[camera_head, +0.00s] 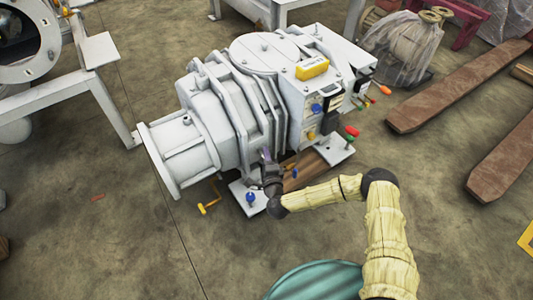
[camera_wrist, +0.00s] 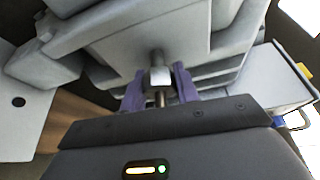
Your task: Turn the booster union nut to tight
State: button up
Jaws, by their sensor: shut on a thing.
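The booster union nut (camera_wrist: 160,76) is a small bright metal nut on a short pipe under the pump body in the wrist view. My gripper (camera_wrist: 158,90) has its two purple fingers shut on the nut, one on each side. In the head view my gripper (camera_head: 266,158) reaches the lower front side of the large white vacuum pump (camera_head: 205,120). The nut itself is hidden there behind the gripper and wrist.
A yellow-handled crank (camera_head: 207,203) and a blue knob (camera_head: 251,197) are low by the pump base, left of my wrist. Brown beams (camera_head: 450,88) lie at right. The floor at front left is mostly clear.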

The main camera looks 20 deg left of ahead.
jog(key=shift+m+g+p, duration=0.4)
jog(key=shift+m, duration=0.4)
jog(key=shift+f, duration=0.1)
jog(key=o, duration=1)
